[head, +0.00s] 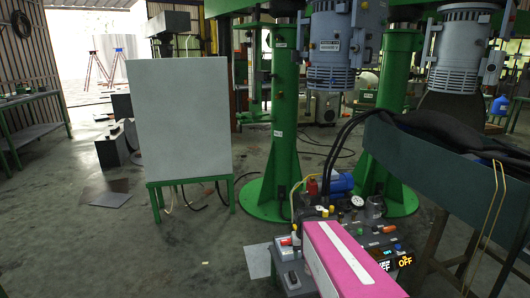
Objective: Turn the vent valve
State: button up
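A dark control unit (395,240) stands low at the lower middle right in the head view. It carries a pressure gauge (357,201), several small colored knobs and fittings, and a lit OFF display (405,262). A red fitting (312,187) and a blue cylinder (342,183) sit at its back. I cannot tell which of these small parts is the vent valve. The near part of the unit is hidden. My gripper is not in view.
Green columns (285,120) with round bases stand behind the unit, with grey motors (333,50) hanging above. A grey cabinet (180,120) on a green stand is at left. A green bench (450,170) with black hoses is close on the right. The left floor is mostly clear.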

aim_at(386, 230)
jog(key=k+l+z, duration=0.15)
jog(key=z, duration=0.15)
jog(key=k+l+z, duration=0.25)
jog(key=l+z, duration=0.3)
jog(key=i+l, duration=0.05)
jog(key=l, duration=0.05)
